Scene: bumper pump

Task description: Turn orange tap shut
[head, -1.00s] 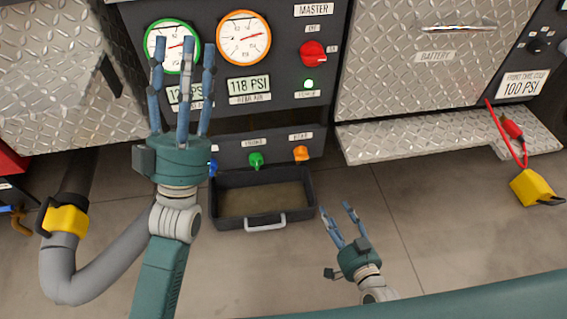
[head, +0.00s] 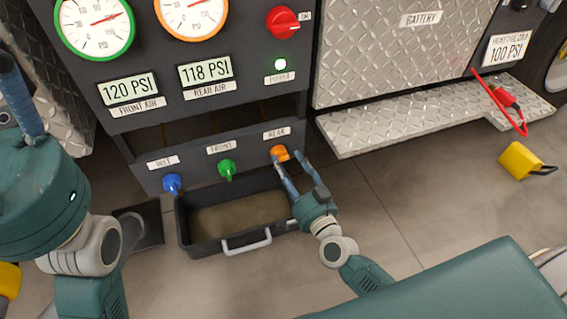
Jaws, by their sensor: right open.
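The orange tap (head: 279,152) sits on the lower panel under the "REAR" label, at the right end of a row of three taps. My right gripper (head: 289,162) is open, with its fingertips at the orange tap. One fingertip is just below the tap and another is just to its right. I cannot tell whether they touch it. Part of the tap's lower side is hidden by the fingers. My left gripper (head: 18,100) is at the left edge, large and close. Only one finger and its palm show, and the rest is cut off.
The blue tap (head: 172,183) and green tap (head: 227,169) are left of the orange one. A black drip tray (head: 187,240) with a grey handle stands below. A tread-plate step (head: 400,128) juts out to the right. A yellow clamp (head: 520,160) lies on the floor.

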